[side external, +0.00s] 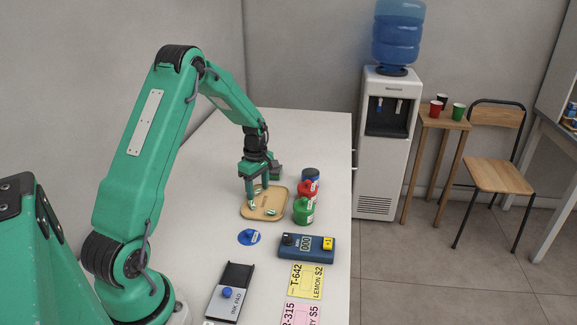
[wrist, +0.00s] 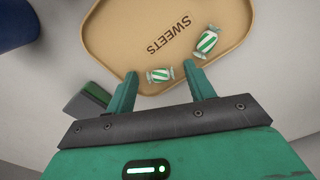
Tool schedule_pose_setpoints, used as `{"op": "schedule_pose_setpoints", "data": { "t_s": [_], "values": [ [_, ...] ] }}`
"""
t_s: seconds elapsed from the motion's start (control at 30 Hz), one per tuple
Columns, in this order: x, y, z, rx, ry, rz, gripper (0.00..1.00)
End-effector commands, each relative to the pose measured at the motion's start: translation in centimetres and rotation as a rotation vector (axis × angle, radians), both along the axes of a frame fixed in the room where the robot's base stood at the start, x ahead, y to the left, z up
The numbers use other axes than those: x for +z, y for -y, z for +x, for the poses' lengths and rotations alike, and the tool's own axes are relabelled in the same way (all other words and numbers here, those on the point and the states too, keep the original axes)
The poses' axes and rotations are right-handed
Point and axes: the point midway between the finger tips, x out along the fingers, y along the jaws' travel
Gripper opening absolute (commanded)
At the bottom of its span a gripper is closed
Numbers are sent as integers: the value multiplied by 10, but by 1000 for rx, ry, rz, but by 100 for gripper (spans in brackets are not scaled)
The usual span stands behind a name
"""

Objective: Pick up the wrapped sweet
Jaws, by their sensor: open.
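Two wrapped sweets with green and white stripes lie on the tan tray marked SWEETS (wrist: 115,30). In the wrist view, one sweet (wrist: 160,75) lies near the tray's edge, in the gap between my fingertips. The other sweet (wrist: 207,41) lies farther up and to the right, beyond my right finger. My gripper (wrist: 160,69) is open, with one finger on each side of the nearer sweet; I cannot tell whether they touch it. In the side view, my gripper (side external: 251,199) points down over the tray (side external: 268,199) and partly hides it.
A blue disc (side external: 249,237), a blue counter device (side external: 306,248), an ink pad (side external: 231,293) and a yellow card (side external: 306,281) lie nearer the camera.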

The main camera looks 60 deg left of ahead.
Motion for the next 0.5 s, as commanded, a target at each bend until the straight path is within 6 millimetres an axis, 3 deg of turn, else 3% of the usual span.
{"op": "schedule_pose_setpoints", "data": {
  "t_s": [0.37,0.5],
  "values": [
    [0,0,0,0,0,0,54],
    [0,0,0,0,0,0,28]
  ]
}}
